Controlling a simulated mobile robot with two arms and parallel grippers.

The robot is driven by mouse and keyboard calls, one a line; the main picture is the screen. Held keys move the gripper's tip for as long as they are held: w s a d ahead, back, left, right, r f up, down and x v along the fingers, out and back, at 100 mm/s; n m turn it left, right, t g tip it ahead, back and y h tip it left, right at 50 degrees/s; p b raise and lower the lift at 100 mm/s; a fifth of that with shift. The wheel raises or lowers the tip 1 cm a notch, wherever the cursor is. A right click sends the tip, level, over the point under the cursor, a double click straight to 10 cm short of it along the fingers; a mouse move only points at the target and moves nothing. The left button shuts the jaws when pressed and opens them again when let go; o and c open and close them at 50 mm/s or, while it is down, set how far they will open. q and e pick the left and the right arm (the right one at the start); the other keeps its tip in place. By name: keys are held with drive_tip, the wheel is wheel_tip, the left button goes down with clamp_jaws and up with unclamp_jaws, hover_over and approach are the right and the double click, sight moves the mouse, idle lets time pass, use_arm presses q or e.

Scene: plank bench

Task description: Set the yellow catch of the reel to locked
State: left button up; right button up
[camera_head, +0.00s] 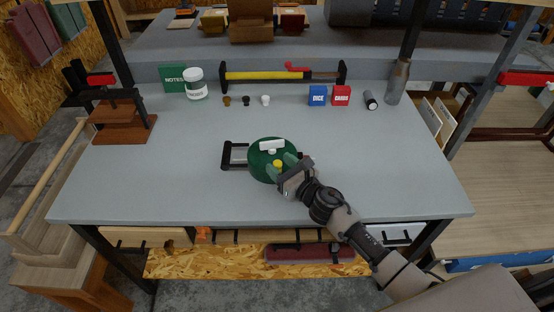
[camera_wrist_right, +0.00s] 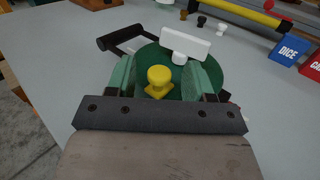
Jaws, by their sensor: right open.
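The green reel (camera_head: 257,171) lies on the grey bench, with a black handle frame (camera_head: 232,155) on its left and a white crank bar (camera_head: 272,145) on top. It also shows in the right wrist view (camera_wrist_right: 213,62). The yellow catch (camera_head: 278,164) is a small knob on the reel's near side; in the right wrist view the catch (camera_wrist_right: 159,82) stands on a yellow base. My right gripper (camera_head: 286,163) is at the reel, with its green fingers open to either side of the catch. A gap shows between each finger and the knob. My left gripper is not seen.
A dice box (camera_head: 318,95), a cards box (camera_head: 341,95), a white jar (camera_head: 195,85) and a metal bottle (camera_head: 398,82) stand toward the back. A wooden press (camera_head: 122,120) is at the left. The bench front is clear.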

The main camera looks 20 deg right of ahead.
drive_tip(key=shift+x, duration=0.9)
drive_tip(key=shift+c, duration=0.4)
clamp_jaws()
